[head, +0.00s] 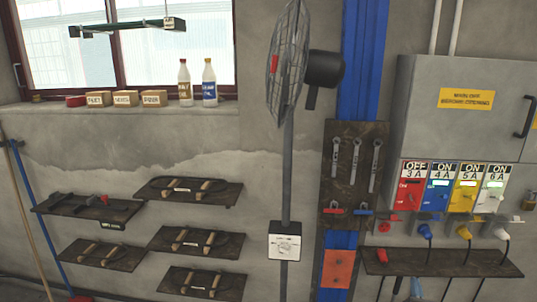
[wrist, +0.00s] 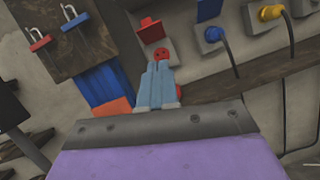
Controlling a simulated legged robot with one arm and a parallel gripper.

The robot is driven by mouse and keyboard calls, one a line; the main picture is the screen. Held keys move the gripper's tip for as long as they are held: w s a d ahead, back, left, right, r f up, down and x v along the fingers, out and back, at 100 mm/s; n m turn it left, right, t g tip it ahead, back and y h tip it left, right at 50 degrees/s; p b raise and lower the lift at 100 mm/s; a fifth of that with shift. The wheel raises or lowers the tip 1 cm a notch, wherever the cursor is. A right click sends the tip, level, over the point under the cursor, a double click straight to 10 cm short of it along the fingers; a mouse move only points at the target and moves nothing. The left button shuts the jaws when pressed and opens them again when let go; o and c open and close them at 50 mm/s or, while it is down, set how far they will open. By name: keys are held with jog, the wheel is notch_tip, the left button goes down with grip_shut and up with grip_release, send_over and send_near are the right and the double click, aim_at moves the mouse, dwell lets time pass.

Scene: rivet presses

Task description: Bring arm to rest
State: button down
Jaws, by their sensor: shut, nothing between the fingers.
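My gripper (wrist: 158,68) is in the middle of the wrist view, its pale blue-grey fingers together with nothing between them. In the head view, the red plug (head: 382,255) is on the dark shelf below the switch boxes. A small pale shape at the bottom edge there may be my fingertips. Most of my arm is hidden from the head view.
The red switch box (head: 410,197) reads OFF; the blue, yellow and white ones beside it read ON, with plugs and cables below. The dark shelf (head: 440,264) juts out beneath. A tool board (head: 352,170), fan (head: 290,65) and wall shelves (head: 195,191) lie left.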

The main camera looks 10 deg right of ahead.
jog(key=w+a+r+m+g+y, duration=0.1)
jog(key=w+a+m+g, duration=0.5)
jog(key=w+a+m, duration=0.9)
jog(key=s+a+r+m+g+y, duration=0.15)
jog(key=a+r, duration=0.25)
jog(key=a, duration=0.4)
jog(key=s+a+r+m+g+y, duration=0.1)
jog(key=s+a+r+y, duration=0.2)
jog(key=a, duration=0.6)
jog(key=s+a+r+m+g+y, duration=0.1)
jog(key=a+r+m+y, duration=0.15)
jog(key=a+r, duration=0.4)
jog(key=s+a+r+m+g+y, duration=0.1)
jog(key=s+a+r+g, duration=0.2)
jog(key=s+a, duration=0.5)
jog(key=s+a+r+m+g+y, duration=0.1)
jog(key=s+a+r+g, duration=0.2)
jog(key=s, duration=0.8)
jog(key=s+d+m+g+h, duration=0.1)
jog(key=s+m+g, duration=0.2)
jog(key=s, duration=1.5)
jog(key=s+d+r+m+g+h, duration=0.1)
jog(key=s+m+g, duration=0.2)
jog(key=s, duration=1.5)
jog(key=shift+d+r+m+h, duration=0.2)
jog(key=shift+r+m+h, duration=0.1)
jog(key=shift+m, duration=0.5)
